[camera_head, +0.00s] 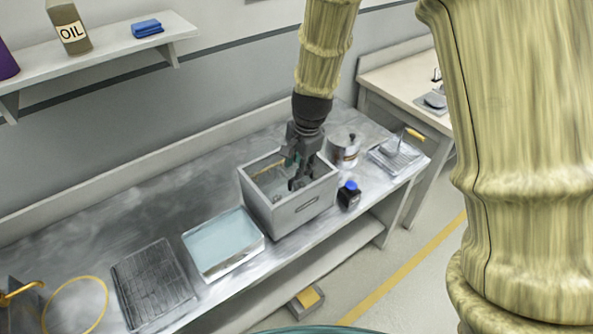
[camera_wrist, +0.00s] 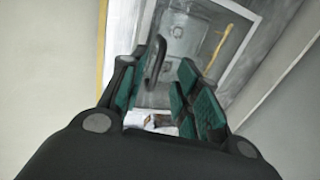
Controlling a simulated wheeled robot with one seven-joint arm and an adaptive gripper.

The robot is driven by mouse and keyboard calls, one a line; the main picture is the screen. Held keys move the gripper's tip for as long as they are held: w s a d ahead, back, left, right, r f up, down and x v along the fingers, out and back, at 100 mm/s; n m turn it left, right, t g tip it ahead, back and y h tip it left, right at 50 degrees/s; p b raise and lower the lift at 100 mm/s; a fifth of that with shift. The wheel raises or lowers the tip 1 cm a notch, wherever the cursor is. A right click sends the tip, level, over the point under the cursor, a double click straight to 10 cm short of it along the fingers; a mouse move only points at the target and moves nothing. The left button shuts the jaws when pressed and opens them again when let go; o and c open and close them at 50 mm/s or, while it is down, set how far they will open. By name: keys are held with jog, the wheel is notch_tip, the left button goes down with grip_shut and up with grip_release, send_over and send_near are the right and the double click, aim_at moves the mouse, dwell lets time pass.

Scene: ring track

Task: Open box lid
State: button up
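A grey box (camera_head: 290,213) stands on the metal bench, with a slot in its front wall. Its top looks open, with a recessed inside, and I see no separate lid. My gripper (camera_head: 297,184) points down into the box's top, near its right side. In the wrist view my gripper (camera_wrist: 160,95) has its green-padded fingers spread apart. A dark hooked piece (camera_wrist: 155,58) shows between them; I cannot tell what it belongs to. A yellow stick (camera_wrist: 219,45) lies beyond, by the grey framed surface. The fingers hide part of the box's inside.
A pale blue tray (camera_head: 222,243) and a dark rack (camera_head: 152,284) lie left of the box. A metal pot (camera_head: 343,149) stands behind right, a dark bottle with blue cap (camera_head: 349,195) to the right. A wire rack (camera_head: 394,158) lies at the right end.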

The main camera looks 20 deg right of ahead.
jog(key=shift+w+a+f+p, duration=0.1)
jog(key=shift+w+f+p, duration=0.1)
jog(key=shift+f, duration=0.85)
jog(key=shift+w+a+f+p, duration=0.1)
jog(key=shift+w+f+p, duration=0.05)
jog(key=shift+f, duration=0.9)
grip_shut()
